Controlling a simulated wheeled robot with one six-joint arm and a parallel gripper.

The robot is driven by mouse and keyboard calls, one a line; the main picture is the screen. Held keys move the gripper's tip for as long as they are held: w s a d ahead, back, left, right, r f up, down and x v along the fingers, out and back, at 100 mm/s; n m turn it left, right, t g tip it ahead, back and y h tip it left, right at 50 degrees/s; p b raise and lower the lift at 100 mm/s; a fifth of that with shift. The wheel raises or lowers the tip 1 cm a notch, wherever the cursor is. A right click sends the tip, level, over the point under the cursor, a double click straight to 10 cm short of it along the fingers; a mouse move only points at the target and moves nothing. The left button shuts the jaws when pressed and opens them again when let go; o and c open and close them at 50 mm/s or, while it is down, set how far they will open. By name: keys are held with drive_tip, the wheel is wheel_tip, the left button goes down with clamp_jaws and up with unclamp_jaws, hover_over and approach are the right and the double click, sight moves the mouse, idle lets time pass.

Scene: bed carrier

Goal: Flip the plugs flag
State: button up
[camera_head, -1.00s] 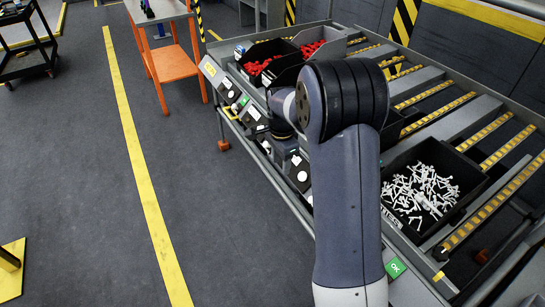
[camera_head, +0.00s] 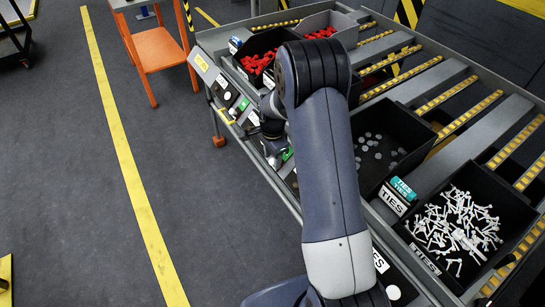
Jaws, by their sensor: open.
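I cannot read which flag says plugs. A small blue-and-white flag block (camera_head: 235,45) stands at the front left of the bins of red parts. A white flag block (camera_head: 268,79) stands at the front of the black bin of red parts (camera_head: 241,66), partly beside my arm. A teal-and-white flag block (camera_head: 398,194) reads TIES. My gripper (camera_head: 275,155) is small and dark at the rack's front edge, partly hidden by my arm. Its fingers are hard to make out; it is open, with nothing visibly held.
A black bin of grey discs (camera_head: 402,120) and a black bin of white ties (camera_head: 505,185) sit on the roller rack (camera_head: 462,75). Labelled panels line the rack's front. An orange stand (camera_head: 160,52) is at the upper left.

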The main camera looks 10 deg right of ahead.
drive_tip(key=shift+f, duration=0.45)
drive_tip(key=shift+c, duration=0.2)
clamp_jaws()
